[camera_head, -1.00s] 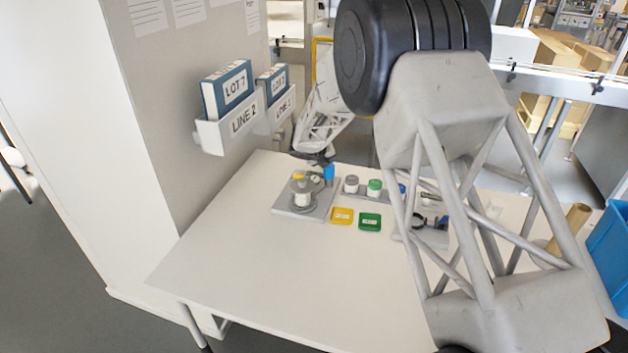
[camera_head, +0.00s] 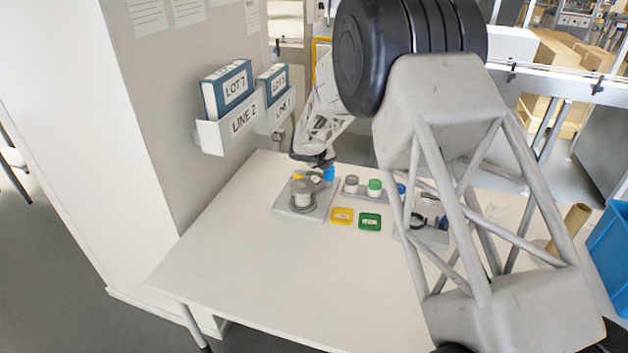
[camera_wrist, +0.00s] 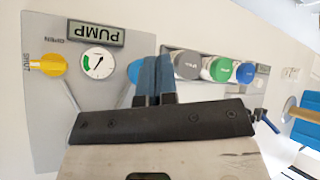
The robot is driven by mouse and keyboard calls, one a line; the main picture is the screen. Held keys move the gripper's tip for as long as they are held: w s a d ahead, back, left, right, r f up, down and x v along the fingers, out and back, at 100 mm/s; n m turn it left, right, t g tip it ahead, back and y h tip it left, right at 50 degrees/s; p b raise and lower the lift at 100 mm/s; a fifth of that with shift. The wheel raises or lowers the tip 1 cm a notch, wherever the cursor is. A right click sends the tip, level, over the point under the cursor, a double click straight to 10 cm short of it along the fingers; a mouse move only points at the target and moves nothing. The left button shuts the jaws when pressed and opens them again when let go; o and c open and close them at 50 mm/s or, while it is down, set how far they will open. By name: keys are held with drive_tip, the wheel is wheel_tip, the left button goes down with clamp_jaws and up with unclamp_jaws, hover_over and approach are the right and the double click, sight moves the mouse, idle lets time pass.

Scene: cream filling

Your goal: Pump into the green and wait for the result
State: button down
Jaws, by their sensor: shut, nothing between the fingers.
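The pump plate (camera_wrist: 50,110) lies under my gripper in the wrist view, with an upside-down PUMP label (camera_wrist: 96,33). Its white gauge (camera_wrist: 99,62) has a green band at the left of the dial and a dark needle. I cannot tell exactly where the needle tip points. A yellow valve handle (camera_wrist: 47,65) sits by the OPEN and SHUT marks, nearer SHUT. A blue part (camera_wrist: 134,72) is mostly hidden behind my gripper (camera_wrist: 158,62); it also shows in the head view (camera_head: 329,173). My gripper is shut and empty over it; contact cannot be told.
Jars with grey (camera_wrist: 187,65), green (camera_wrist: 219,69) and blue (camera_wrist: 245,72) lids stand in a rack beside the plate. Yellow (camera_head: 342,216) and green (camera_head: 369,222) trays lie in front of it. The front of the table (camera_head: 270,270) is clear.

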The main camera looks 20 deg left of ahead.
drive_tip(key=shift+f, duration=0.4)
idle(0.5)
drive_tip(key=shift+r, duration=1.65)
drive_tip(key=shift+r, duration=0.1)
wheel_tip(320, 180, up, 6)
drive_tip(key=shift+f, duration=0.1)
idle(0.4)
idle(0.9)
